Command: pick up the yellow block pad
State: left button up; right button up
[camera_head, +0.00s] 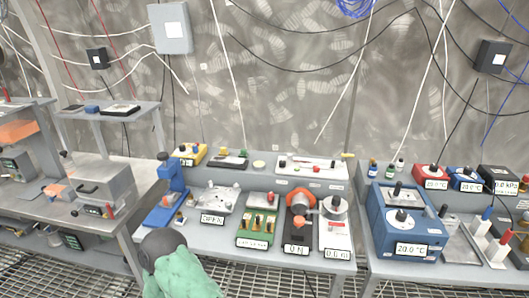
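A yellow block (190,153) with a small dark and white label on its front sits at the left end of the raised back shelf of the middle bench. It is small here, and I cannot tell whether it is the block pad itself. A blue stand (172,180) rises just in front of it to the left and may cover part of its lower left side. A small pale yellow disc (259,164) lies farther right on the same shelf.
A green board (258,227), an orange-topped device (300,200) and a blue box (405,225) crowd the benches. Metal grating covers the floor.

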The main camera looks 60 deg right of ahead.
aim_at(223, 152)
jog(key=z, duration=1.85)
jog(key=i+j, duration=0.55)
